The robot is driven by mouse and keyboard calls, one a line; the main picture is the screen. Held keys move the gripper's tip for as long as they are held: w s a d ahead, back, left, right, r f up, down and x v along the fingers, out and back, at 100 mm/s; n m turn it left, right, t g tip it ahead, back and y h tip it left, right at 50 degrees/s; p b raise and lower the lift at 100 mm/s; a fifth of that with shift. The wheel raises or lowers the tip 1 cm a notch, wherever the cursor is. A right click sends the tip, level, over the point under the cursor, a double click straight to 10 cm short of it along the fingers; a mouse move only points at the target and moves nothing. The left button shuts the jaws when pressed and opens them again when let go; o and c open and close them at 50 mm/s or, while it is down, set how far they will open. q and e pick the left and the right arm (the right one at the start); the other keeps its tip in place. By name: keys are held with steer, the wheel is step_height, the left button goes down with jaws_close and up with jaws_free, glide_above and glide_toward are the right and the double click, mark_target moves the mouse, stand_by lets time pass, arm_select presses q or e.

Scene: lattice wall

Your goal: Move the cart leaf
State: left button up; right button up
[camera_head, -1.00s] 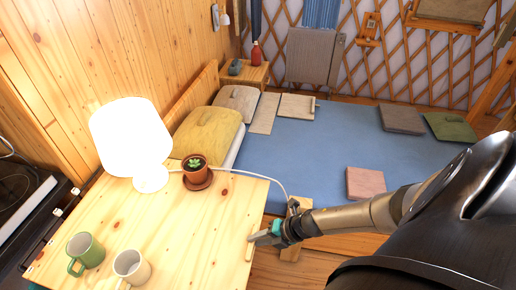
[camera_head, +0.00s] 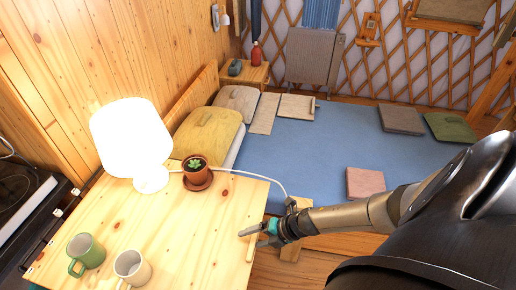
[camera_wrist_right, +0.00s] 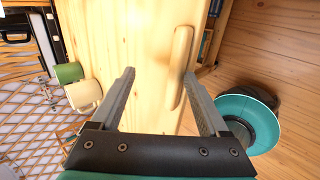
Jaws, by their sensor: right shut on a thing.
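The cart leaf (camera_head: 205,225) is a pale pine board, lying flat at the lower left of the head view. It also shows in the right wrist view (camera_wrist_right: 150,45). A rounded wooden handle (camera_wrist_right: 181,62) is on the leaf near its edge; it also shows in the head view (camera_head: 249,250). My right gripper (camera_head: 250,238) is at the leaf's right edge, shut on the handle. In the wrist view the handle lies between the fingers, close to the right one; the exact contact is not clear. My left gripper is not in view.
A lit lamp (camera_head: 131,137), a potted plant (camera_head: 195,166), a green mug (camera_head: 88,250) and a cream mug (camera_head: 131,267) stand on the leaf. A white cable (camera_head: 240,172) crosses its far edge. A blue bed (camera_head: 320,150) lies beyond. Wooden floor shows at right.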

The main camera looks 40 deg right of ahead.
steer(key=shift+w+a+r, duration=0.45)
steer(key=shift+w+r, duration=0.1)
steer(key=shift+s+d+r, duration=0.1)
steer(key=shift+s+r, duration=0.05)
steer(key=shift+r, duration=0.05)
steer(key=f+p+v, duration=0.1)
steer(key=p+v, duration=0.1)
steer(key=v, duration=1.3)
steer(key=shift+s+d, duration=0.4)
steer(key=shift+f, duration=0.1)
steer(key=shift+f, duration=0.1)
